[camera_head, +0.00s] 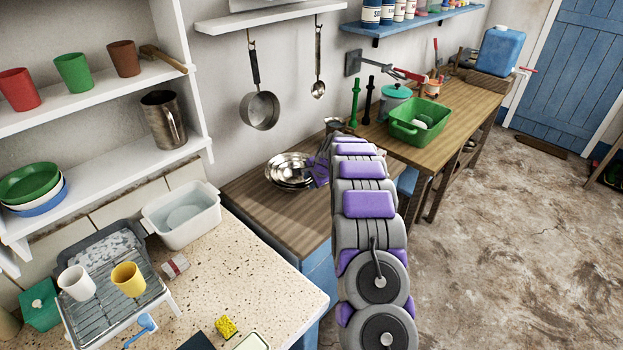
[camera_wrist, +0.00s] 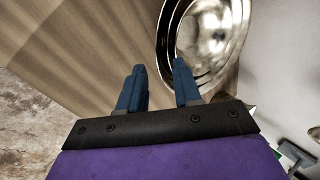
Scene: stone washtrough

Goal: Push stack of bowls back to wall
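A stack of shiny metal bowls (camera_head: 287,171) sits on the wooden-topped blue cabinet, near the wall. The bowls also show in the wrist view (camera_wrist: 215,40), at the top right of the picture. My gripper (camera_head: 318,172) is at the right side of the stack in the head view, partly hidden by my arm. In the wrist view my gripper (camera_wrist: 160,75) has its two blue fingers apart with nothing between them. The right finger's tip overlaps the bowl rim; I cannot tell whether it touches. The wall (camera_head: 225,110) rises behind the bowls.
The wooden counter (camera_head: 245,190) is bare left of the bowls. A pan (camera_head: 260,110) and a ladle (camera_head: 318,88) hang above. A metal jug (camera_head: 333,125) stands behind my arm. A green tub (camera_head: 420,120) is on the workbench at right. A white basin (camera_head: 182,214) stands at left.

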